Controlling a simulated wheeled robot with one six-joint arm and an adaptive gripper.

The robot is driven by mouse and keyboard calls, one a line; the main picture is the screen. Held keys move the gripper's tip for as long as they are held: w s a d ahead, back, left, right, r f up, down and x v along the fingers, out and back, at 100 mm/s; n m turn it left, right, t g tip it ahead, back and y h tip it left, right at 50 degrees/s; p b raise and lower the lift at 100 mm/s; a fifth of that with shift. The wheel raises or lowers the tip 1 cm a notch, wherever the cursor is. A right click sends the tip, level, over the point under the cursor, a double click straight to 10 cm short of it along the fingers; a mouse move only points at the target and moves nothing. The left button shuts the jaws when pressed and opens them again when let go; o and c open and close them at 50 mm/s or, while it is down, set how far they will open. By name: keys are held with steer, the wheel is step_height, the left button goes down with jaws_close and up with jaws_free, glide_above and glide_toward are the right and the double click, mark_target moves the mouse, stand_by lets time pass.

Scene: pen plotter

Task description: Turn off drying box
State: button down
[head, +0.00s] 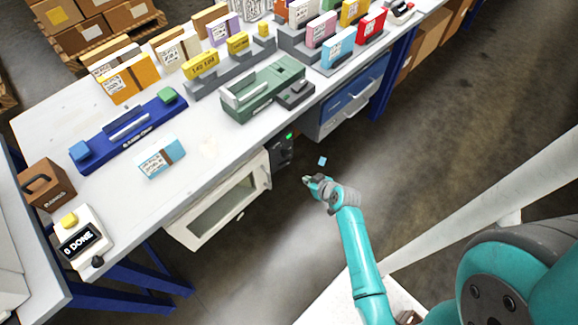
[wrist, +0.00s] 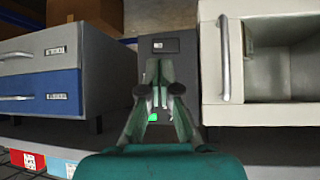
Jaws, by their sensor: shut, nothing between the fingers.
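The drying box (head: 222,203) is a pale box with a windowed front and a bar handle, below the table. In the wrist view it (wrist: 211,75) is on the right; I cannot tell if its door is fully shut. A dark control panel (head: 283,153) with a lit green light (head: 289,136) adjoins it. The panel (wrist: 180,45) and green light (wrist: 153,117) also show in the wrist view, partly hidden by my fingers. My gripper (head: 307,180) is shut and empty, in front of the panel and apart from it in the head view. It points at the panel in the wrist view (wrist: 158,90).
A blue and grey drawer unit (head: 350,92) hangs beside the panel. The white table (head: 210,148) above carries several boxes and trays. A small blue square (head: 322,160) shows near my gripper. The floor (head: 455,120) to the right is clear.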

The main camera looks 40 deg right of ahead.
mark_target(284, 164)
steer(key=w+r+x, duration=0.1)
steer(key=r+x, duration=0.1)
steer(key=x, duration=1.1)
steer(key=shift+w+d, duration=0.2)
steer(key=shift+w, duration=0.2)
steer(key=shift+r, duration=0.1)
